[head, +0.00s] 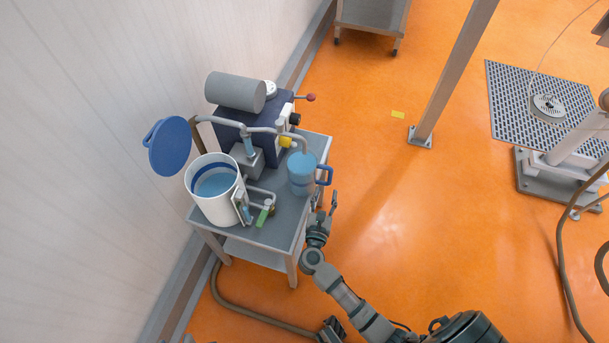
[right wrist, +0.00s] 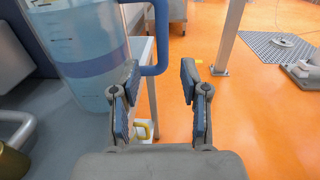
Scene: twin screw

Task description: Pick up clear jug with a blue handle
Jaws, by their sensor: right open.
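The clear jug (head: 301,176) with bluish liquid stands on the grey cart's right side, under a bent pipe. Its blue handle (head: 326,175) points right, towards the open floor. My right gripper (head: 327,199) is open and empty just in front of the handle. In the right wrist view the jug (right wrist: 85,45) fills the upper left. There the blue handle (right wrist: 162,35) shows ahead of and between the spread fingers (right wrist: 160,82), and no grip on it is seen. A dark part at the head view's bottom edge may be my left gripper (head: 332,328); its jaws are unclear.
The cart (head: 285,232) also holds a white bucket (head: 212,204) with liquid, a blue lid (head: 170,146) held up on its left, a dark machine (head: 255,132) and pipes. A hose (head: 245,312) lies below. Orange floor right of the cart is clear up to a post (head: 455,75).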

